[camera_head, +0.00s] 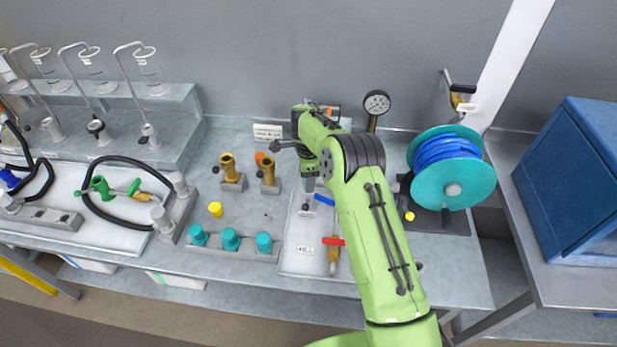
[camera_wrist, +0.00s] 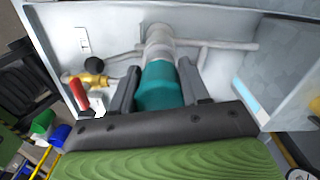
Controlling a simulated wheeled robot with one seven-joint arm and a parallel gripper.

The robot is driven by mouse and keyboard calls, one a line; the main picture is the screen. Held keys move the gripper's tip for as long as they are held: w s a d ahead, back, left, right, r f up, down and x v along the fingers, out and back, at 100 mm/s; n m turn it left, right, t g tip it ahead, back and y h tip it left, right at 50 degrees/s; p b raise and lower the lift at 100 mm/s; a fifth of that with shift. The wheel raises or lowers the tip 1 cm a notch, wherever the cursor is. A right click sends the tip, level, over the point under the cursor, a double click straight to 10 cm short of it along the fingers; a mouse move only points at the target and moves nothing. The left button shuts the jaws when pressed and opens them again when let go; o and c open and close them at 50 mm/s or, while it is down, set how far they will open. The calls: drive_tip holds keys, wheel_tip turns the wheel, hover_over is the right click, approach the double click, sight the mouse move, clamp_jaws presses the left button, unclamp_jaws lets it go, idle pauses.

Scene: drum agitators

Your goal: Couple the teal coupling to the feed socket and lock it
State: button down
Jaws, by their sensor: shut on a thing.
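In the wrist view a teal coupling (camera_wrist: 160,88) sits between the two dark fingers of my gripper (camera_wrist: 159,75), which is shut on it. The coupling's far end meets a grey pipe socket (camera_wrist: 159,42), in line with it. I cannot tell whether they are fully seated or locked. In the head view my gripper (camera_head: 309,184) points down over a pale panel, mostly behind my green arm, and the held coupling is hidden there. A blue handle (camera_head: 324,200) shows close beside it.
A rack with several teal pieces (camera_head: 231,239) stands left of the panel. A red-handled brass valve (camera_head: 333,241) is at the panel's front; it also shows in the wrist view (camera_wrist: 78,92). Brass fittings (camera_head: 228,168) stand behind the rack. A teal hose reel (camera_head: 450,168) is on the right.

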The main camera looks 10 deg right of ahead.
drive_tip(key=shift+f+b, duration=0.3)
drive_tip(key=shift+f, duration=0.05)
idle(0.3)
drive_tip(key=shift+c, duration=2.4)
unclamp_jaws()
drive_tip(key=shift+c, duration=0.4)
drive_tip(key=shift+r, duration=0.1)
wheel_tip(320, 180, up, 10)
drive_tip(key=p, duration=0.7)
